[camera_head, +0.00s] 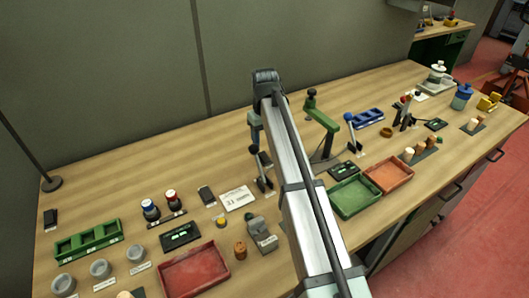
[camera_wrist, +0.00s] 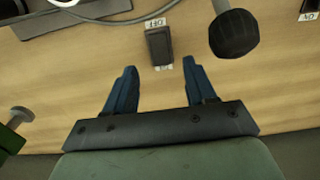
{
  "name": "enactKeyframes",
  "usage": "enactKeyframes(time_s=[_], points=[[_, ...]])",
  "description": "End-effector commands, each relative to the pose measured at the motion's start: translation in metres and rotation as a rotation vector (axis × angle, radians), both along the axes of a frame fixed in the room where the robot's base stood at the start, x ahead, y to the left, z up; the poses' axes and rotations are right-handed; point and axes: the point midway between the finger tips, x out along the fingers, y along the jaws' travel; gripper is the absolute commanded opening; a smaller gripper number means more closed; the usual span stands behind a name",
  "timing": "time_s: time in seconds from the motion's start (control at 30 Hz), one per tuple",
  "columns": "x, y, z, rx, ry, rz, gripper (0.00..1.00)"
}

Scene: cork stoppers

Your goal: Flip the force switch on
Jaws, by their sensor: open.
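A black rocker switch (camera_wrist: 158,43) lies on the wooden bench in the wrist view, with a small label reading OFF upside down at its far end. A second label at its near end is only partly visible and I cannot read it. No label naming it as the force switch is visible. My gripper (camera_wrist: 160,68) is open and empty, its two blue fingers apart on either side of the near end of the switch. I cannot tell its height above the bench. In the head view my arm hides the switch, and I cannot make out the fingers.
A black round knob on a lever (camera_wrist: 235,33) stands close right of the switch. A dark device and a grey cable (camera_wrist: 110,20) lie at upper left. In the head view a green press (camera_head: 325,122), a green tray (camera_head: 355,198) and a red tray (camera_head: 195,273) flank my arm.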

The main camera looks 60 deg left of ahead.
Motion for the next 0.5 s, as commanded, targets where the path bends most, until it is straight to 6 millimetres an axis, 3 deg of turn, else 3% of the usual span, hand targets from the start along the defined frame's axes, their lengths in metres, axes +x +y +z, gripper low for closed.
enactKeyframes(time_s=[0.2, 0.5], points=[[0.0, -0.001, -0.036, 0.0, 0.0, 0.0, 0.55], [0.0, 0.0, -0.059, 0.001, -0.001, 0.0, 0.55]])
